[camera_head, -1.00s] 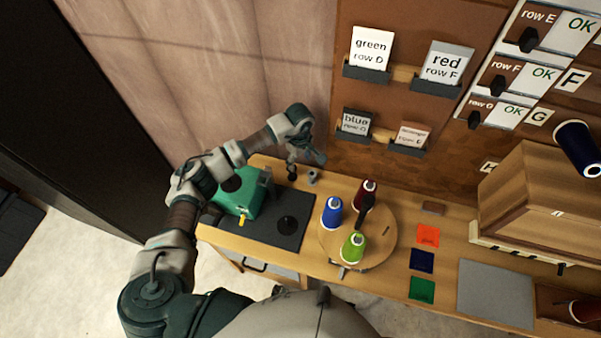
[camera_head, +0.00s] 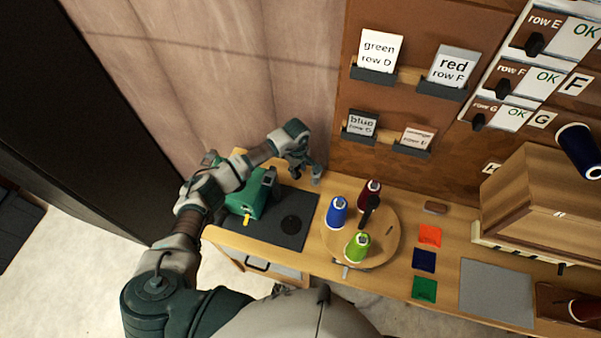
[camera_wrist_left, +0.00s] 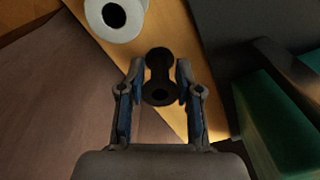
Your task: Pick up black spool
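The black spool (camera_wrist_left: 158,74) stands on the wooden bench in the left wrist view, seen from above, with a dark round top and a narrower waist. My left gripper (camera_wrist_left: 159,72) is open, with one finger on either side of the spool; a small gap shows beside each fingertip, and I see no firm contact. In the head view my left gripper (camera_head: 303,168) is low over the back of the bench, behind the green machine, and mostly hides the spool. My right gripper is in neither view.
The green machine (camera_head: 246,198) is on a dark mat (camera_head: 262,226). A round wooden turntable (camera_head: 385,245) holds blue, green and dark red spools. The wall is right behind the gripper.

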